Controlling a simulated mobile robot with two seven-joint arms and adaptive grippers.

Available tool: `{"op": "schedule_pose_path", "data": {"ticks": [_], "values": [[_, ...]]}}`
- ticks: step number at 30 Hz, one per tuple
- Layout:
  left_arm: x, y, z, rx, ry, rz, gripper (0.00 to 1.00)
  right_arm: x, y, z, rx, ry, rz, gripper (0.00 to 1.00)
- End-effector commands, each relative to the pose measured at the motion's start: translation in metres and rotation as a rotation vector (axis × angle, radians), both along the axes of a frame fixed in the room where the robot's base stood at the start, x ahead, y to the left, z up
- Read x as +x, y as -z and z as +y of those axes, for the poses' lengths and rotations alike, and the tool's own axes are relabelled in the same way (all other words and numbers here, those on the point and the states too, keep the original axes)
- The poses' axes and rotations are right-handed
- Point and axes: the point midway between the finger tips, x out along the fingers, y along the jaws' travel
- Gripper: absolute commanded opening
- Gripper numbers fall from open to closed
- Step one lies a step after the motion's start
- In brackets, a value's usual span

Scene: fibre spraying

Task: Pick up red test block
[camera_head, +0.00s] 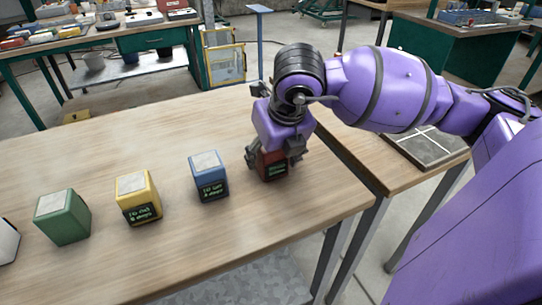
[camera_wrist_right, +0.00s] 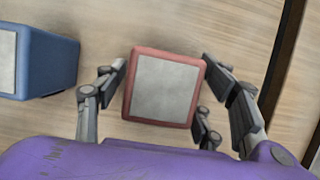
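The red test block (camera_head: 272,165) stands upright on the wooden table, at the right end of a row of blocks. In the right wrist view its pale grey top with a red rim (camera_wrist_right: 163,87) faces the camera. My right gripper (camera_head: 275,160) comes down over it from above. Its fingers (camera_wrist_right: 163,88) are spread on both sides of the block, with narrow gaps visible beside it. The gripper looks open around the block; the lower finger contact is hidden. My left gripper is not in view.
Left of the red block stand a blue block (camera_head: 209,176), a yellow block (camera_head: 138,198) and a green block (camera_head: 63,217), with a white block (camera_head: 7,241) cut off at the edge. The blue block is closest to the fingers. The table's (camera_head: 330,195) right edge is near.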

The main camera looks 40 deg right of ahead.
Motion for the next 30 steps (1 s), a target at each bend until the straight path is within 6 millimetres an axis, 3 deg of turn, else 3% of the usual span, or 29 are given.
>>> {"op": "schedule_pose_path", "data": {"ticks": [2, 12, 23, 30], "values": [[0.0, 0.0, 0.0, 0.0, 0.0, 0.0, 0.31, 0.0, 0.0, 0.0, 0.0, 0.0, 0.0, 0.48], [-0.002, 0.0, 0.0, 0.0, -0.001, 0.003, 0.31, 0.0, 0.0, 0.0, 0.0, 0.0, 0.0, 0.03], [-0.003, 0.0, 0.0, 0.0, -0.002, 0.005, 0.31, 0.001, -0.006, 0.0, -0.001, 0.001, -0.005, 0.02], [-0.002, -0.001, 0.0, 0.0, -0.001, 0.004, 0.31, 0.001, -0.033, 0.0, -0.002, 0.0, -0.008, 0.02]]}}
